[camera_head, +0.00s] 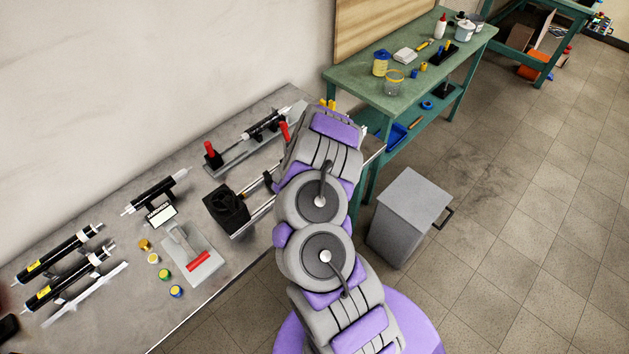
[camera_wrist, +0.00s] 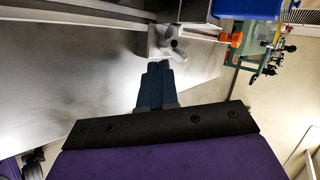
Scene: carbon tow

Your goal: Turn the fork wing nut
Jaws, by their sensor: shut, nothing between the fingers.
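In the wrist view, my gripper (camera_wrist: 157,68) shows as two dark blue fingers pressed together, with nothing between them. Just beyond the fingertips is a pale grey metal fitting with small lobes, which looks like the fork wing nut (camera_wrist: 172,46). The tips are very near it; I cannot tell whether they touch. In the head view, my own arm covers the gripper and the wing nut. A rail fixture (camera_head: 250,212) with a black box at its left end runs behind my arm at the bench's front edge.
The grey bench (camera_head: 120,300) holds black cylinders (camera_head: 62,253), a red-handled clamp fixture (camera_head: 240,150), a plate with a red handle (camera_head: 195,255) and several small caps. A green workbench (camera_head: 430,70) with jars stands behind. A grey bin (camera_head: 405,215) stands right of my arm.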

